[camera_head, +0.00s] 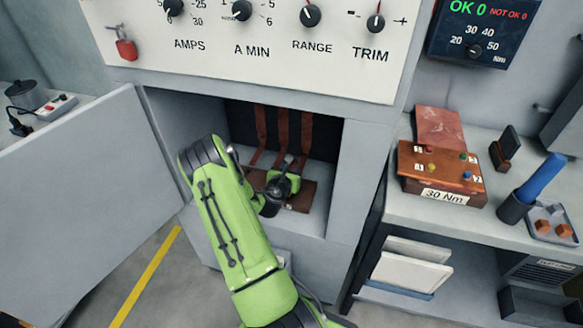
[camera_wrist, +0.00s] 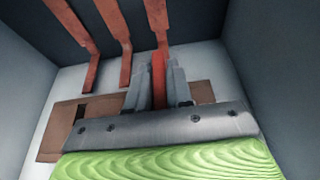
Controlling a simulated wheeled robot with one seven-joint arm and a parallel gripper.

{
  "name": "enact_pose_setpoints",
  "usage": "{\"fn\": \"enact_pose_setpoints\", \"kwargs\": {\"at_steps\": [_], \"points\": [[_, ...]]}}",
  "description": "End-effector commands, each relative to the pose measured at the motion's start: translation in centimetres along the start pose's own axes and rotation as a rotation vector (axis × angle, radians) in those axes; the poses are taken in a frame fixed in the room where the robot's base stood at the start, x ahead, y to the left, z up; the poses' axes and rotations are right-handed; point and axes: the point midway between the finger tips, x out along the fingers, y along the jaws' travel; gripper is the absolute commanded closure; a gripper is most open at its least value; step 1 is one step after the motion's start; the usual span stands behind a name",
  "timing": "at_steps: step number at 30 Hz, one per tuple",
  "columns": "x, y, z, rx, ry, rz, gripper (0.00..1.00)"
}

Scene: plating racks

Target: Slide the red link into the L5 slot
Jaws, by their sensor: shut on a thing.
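My gripper (camera_wrist: 158,82) is shut on the red link (camera_wrist: 158,70), a narrow upright strip between its two grey fingers. The link's top shows just in front of the lower end of the right-hand copper bar (camera_wrist: 158,20); I cannot tell whether they touch. Its lower part is hidden by the gripper. In the head view my gripper (camera_head: 289,168) is inside the open cabinet bay, above a brown board (camera_head: 304,196). In the wrist view the board (camera_wrist: 56,133) has a dark opening (camera_wrist: 82,112) at left. No L5 label is readable.
Two more copper bars (camera_wrist: 84,40) (camera_wrist: 117,40) hang to the left. The bay's side walls (camera_head: 345,180) stand close on both sides. An open door (camera_head: 80,190) is at left. A bench at right holds a brown 30 Nm block (camera_head: 440,172).

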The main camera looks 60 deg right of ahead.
Motion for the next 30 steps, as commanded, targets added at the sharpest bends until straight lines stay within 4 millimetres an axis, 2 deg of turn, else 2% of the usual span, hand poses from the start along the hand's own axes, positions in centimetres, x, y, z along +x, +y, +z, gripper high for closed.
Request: {"fn": "enact_pose_setpoints", "kwargs": {"at_steps": [12,24,25,30], "points": [[1.1,0.1,-3.0,0.000,-0.001,0.001,1.00],[1.2,0.0,-3.3,0.001,-0.002,0.000,1.00],[1.2,0.0,-3.3,0.001,-0.002,0.000,0.75],[1.2,0.0,-3.3,0.001,-0.001,0.000,0.50]]}}
